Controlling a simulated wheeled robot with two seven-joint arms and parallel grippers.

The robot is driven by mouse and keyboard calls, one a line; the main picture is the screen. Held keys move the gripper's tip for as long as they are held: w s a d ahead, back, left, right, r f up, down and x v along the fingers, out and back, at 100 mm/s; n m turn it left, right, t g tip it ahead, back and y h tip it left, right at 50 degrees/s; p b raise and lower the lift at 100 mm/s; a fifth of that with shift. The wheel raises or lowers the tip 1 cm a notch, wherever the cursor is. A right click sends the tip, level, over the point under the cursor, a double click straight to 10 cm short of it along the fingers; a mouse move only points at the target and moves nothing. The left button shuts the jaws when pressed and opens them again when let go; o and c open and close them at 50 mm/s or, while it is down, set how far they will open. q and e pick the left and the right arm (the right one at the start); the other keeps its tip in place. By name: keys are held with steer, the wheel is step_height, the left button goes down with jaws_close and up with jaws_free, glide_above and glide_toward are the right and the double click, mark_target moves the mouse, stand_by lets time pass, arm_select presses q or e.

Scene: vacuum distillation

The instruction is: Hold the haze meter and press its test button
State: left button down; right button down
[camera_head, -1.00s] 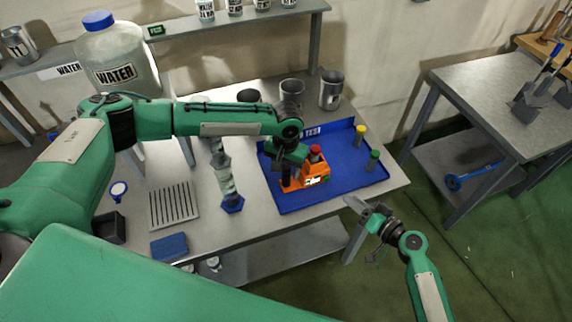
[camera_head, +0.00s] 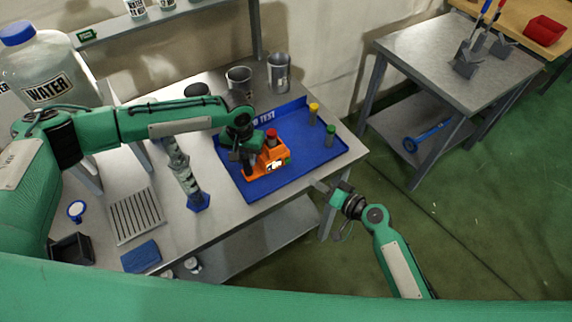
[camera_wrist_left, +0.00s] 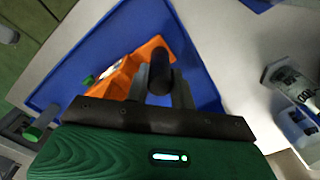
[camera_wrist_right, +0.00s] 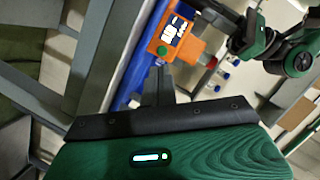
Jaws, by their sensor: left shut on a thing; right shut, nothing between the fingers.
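The orange haze meter (camera_head: 273,164) stands in the blue tray (camera_head: 240,186), with a red-capped vial (camera_head: 271,136) in its top. It has a lit display (camera_wrist_right: 173,27) and a green button (camera_wrist_right: 161,50) on its side; the button also shows in the left wrist view (camera_wrist_left: 88,80). My left gripper (camera_head: 247,158) is shut on the meter's dark upright handle (camera_wrist_left: 160,72). My right gripper (camera_head: 319,186) is shut and empty near the table's front edge, on the button's side. In the right wrist view its fingertips (camera_wrist_right: 158,74) point toward the button, apparently still apart from it.
A yellow-capped vial (camera_head: 313,112) and a green-capped vial (camera_head: 330,135) stand in the tray's right part. Two metal beakers (camera_head: 279,72) stand behind the tray. Open floor lies right of the table.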

steer(key=shift+s+d+r+m+t+h, duration=0.15)
steer(key=shift+s+r+m+t+h, duration=0.4)
steer(key=shift+m, duration=1.1)
steer(key=shift+s+d+r+m+t+h, duration=0.15)
steer(key=shift+s+m+h, duration=0.35)
steer(key=shift+s+m, duration=0.85)
steer(key=shift+s+d+r+m+t+h, duration=0.25)
steer(key=shift+s+m+h, duration=0.35)
steer(key=shift+m, duration=1.3)
steer(key=shift+w+a+f, duration=0.1)
steer(key=shift+a, duration=0.05)
glide_toward(288, 162)
steer(key=x, duration=0.5)
steer(key=shift+w+f, duration=0.15)
steer(key=shift+f, duration=0.25)
steer(key=shift+w+a, duration=0.35)
steer(key=shift+w, duration=0.1)
steer(key=shift+w, duration=0.1)
